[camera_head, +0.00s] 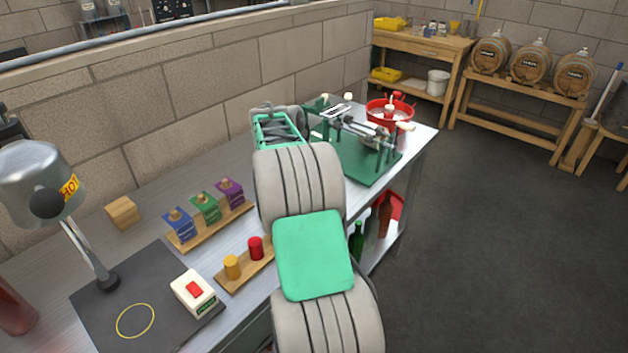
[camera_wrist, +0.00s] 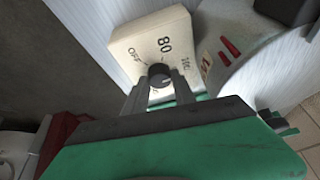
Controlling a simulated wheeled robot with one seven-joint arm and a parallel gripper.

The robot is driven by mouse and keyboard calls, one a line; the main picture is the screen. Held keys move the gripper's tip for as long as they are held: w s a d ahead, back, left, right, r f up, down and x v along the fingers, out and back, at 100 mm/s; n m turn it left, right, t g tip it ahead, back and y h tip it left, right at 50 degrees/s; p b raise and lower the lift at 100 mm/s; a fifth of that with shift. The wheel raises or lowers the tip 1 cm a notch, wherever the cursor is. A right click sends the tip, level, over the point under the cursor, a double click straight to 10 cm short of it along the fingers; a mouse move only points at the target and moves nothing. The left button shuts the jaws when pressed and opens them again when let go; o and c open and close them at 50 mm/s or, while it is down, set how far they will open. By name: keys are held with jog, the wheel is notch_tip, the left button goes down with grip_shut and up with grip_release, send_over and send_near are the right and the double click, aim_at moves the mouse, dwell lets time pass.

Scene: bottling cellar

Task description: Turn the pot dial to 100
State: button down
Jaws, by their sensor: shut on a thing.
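The pot dial is a small round black knob (camera_wrist: 159,74) on a cream control box (camera_wrist: 150,40) in the wrist view. The box face carries the marks OFF and 80 and a further mark too blurred to read surely. My gripper (camera_wrist: 160,86) has its two grey fingers on either side of the knob, shut on it. The knob's pointer is too small to read, so its exact setting cannot be told. A pale rounded body (camera_wrist: 235,75) with red marks, perhaps the pot, stands beside the box. In the head view my arm hides the dial and the fingertips.
The bench holds a green-based metal device (camera_head: 365,155), a red basin (camera_head: 378,104), a rack with blue, green and purple blocks (camera_head: 205,207), and a board with yellow and red cylinders (camera_head: 232,267). A white box with a red button (camera_head: 194,292) sits on a dark mat (camera_head: 105,302).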

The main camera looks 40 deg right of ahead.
dwell(0.4)
jog(key=c, duration=1)
grip_release()
jog(key=shift+c, duration=0.2)
jog(key=v, duration=0.7)
jog(key=shift+r, duration=0.4)
jog(key=shift+a, duration=0.1)
